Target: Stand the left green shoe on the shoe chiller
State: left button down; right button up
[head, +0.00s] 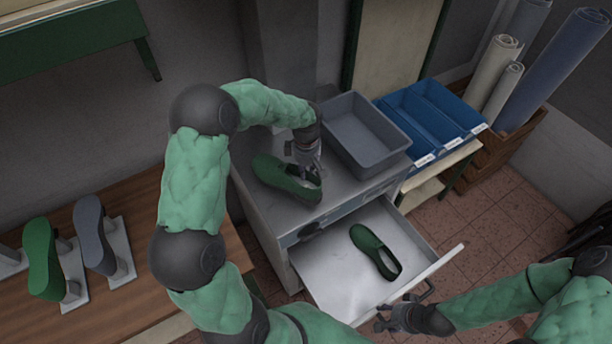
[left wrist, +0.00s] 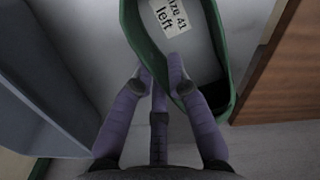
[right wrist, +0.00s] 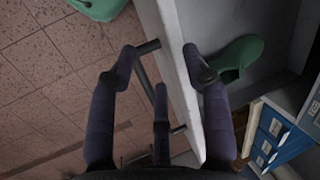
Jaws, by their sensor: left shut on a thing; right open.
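The left green shoe (head: 275,178) is over the top of the grey cabinet (head: 252,208), opening up and toe to the left. In the left wrist view its green rim (left wrist: 234,98) surrounds an insole label reading "size 41 left". My left gripper (head: 303,172), also in the left wrist view (left wrist: 160,68), is shut on this shoe at its opening. I cannot tell whether the sole touches the top. A second green shoe (head: 370,247) lies in the open drawer (head: 335,283). My right gripper (head: 388,312) is open and empty near the drawer handle (head: 420,292).
A grey bin (head: 362,135) stands on the cabinet top right of the held shoe. Blue bins (head: 425,112) stand further right. At left, a wooden bench (head: 140,220) carries a green last (head: 42,258) and a grey one (head: 93,235) on stands. The drawer juts out over the tiled floor.

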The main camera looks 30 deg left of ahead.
pick_arm(q)
jog(key=shift+w+a+f, duration=0.15)
jog(key=shift+w+f, duration=0.05)
jog(key=shift+f, duration=0.8)
jog(key=shift+w+a+f, duration=0.1)
jog(key=shift+w+f, duration=0.1)
jog(key=shift+f, duration=0.75)
jog(key=shift+f, duration=0.15)
jog(key=c, duration=1.2)
grip_release()
notch_tip(320, 180, up, 12)
jog(key=shift+r+p, duration=0.15)
jog(key=shift+p, duration=0.15)
